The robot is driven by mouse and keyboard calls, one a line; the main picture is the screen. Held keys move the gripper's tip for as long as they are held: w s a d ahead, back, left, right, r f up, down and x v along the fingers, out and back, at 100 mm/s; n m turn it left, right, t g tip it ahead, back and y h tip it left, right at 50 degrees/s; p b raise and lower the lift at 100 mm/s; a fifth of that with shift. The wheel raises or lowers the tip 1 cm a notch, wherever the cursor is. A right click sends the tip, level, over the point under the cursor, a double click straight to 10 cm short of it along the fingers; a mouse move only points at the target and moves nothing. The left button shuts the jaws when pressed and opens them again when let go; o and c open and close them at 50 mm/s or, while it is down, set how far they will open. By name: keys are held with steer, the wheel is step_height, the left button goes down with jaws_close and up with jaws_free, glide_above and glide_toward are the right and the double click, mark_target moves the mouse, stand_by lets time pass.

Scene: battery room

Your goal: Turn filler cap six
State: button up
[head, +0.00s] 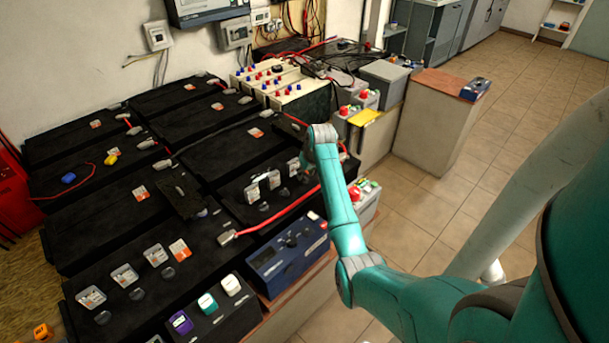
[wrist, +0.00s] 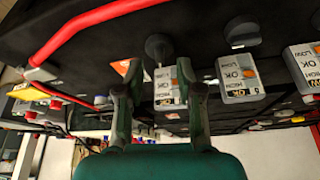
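In the head view, dark round filler caps, such as the far one (head: 303,178), sit beside white level indicators (head: 273,180) on the black batteries. In the wrist view, a dark round cap (wrist: 160,47), the leftmost of those showing, lies just beyond my gripper (wrist: 160,70). A second cap (wrist: 243,30) is to its right. My gripper's fingers are spread apart with nothing held between them. A white indicator (wrist: 168,88) shows between and behind the fingers. In the head view my arm hides the fingers.
A red cable (wrist: 95,28) crosses the battery top left of the cap. More indicators (wrist: 238,75) stand to the right. In the head view, a blue instrument box (head: 288,257) and a box with coloured caps (head: 215,308) stand at the front edge. Tiled floor is clear at right.

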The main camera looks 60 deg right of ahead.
mark_target(304, 179)
steer(key=shift+x, duration=1.2)
jaws_close()
